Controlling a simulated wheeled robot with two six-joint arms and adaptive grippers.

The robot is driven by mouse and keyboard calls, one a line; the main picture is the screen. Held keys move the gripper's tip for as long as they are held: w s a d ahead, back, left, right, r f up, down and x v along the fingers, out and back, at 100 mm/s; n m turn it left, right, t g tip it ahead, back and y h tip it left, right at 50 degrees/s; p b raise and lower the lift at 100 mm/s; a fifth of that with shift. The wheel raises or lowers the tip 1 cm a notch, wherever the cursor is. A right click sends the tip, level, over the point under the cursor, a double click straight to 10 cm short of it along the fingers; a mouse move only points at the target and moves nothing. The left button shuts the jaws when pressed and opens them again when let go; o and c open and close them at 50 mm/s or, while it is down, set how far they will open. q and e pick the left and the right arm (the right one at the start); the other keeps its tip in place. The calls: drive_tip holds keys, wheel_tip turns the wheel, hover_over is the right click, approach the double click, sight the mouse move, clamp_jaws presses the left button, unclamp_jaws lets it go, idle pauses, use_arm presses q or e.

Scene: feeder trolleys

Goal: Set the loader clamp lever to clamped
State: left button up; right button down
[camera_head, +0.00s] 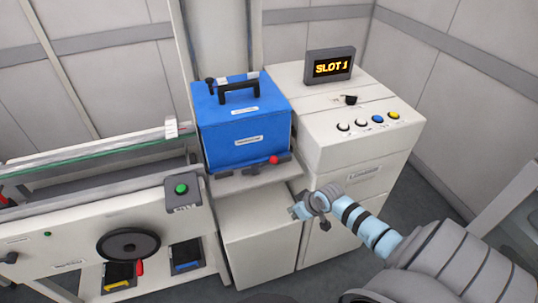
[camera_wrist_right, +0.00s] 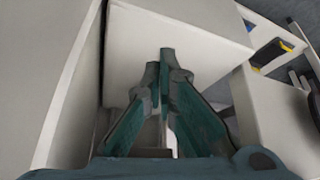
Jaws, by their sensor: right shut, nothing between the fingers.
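A small lever with a red knob (camera_head: 273,160) sits at the front edge of the shelf, just below the blue box (camera_head: 222,140). A black knob or lever (camera_head: 350,99) is on top of the white cabinet (camera_head: 320,150). I cannot tell from the labels which one is the loader clamp lever. My right gripper (camera_head: 296,211) is below and right of the red knob, apart from it, in front of the white cabinets. In the right wrist view its fingers (camera_wrist_right: 167,58) are together and empty, facing plain white panels. My left gripper is not in view.
A display reading SLOT 1 (camera_head: 332,67) stands on the cabinet, above several coloured buttons. The blue box has a black handle (camera_head: 240,90). At left is a conveyor unit with a green button (camera_head: 181,189) and a black handwheel (camera_head: 128,245). Grey floor is at lower right.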

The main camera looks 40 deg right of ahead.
drive_tip(key=w+a+r+n+y, duration=0.15)
drive_tip(key=w+r, duration=0.25)
drive_tip(key=r, duration=0.4)
drive_tip(key=t+b, duration=0.1)
drive_tip(key=t, duration=0.2)
approach(260, 167)
drive_tip(key=w+d+r, duration=0.1)
drive_tip(key=d+r, duration=0.4)
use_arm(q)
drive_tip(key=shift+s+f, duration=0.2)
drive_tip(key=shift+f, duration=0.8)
use_arm(e)
drive_tip(key=shift+w+d+n+y, duration=0.25)
drive_tip(key=shift+n+y, duration=0.1)
drive_tip(key=shift+n, duration=0.1)
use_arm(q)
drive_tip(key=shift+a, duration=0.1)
use_arm(e)
drive_tip(key=shift+a+f, duration=0.1)
drive_tip(key=shift+f, duration=0.05)
drive_tip(key=b+x, duration=0.1)
drive_tip(key=x, duration=0.9)
drive_tip(key=shift+s+a+f, duration=0.1)
drive_tip(key=shift+s+f, duration=0.05)
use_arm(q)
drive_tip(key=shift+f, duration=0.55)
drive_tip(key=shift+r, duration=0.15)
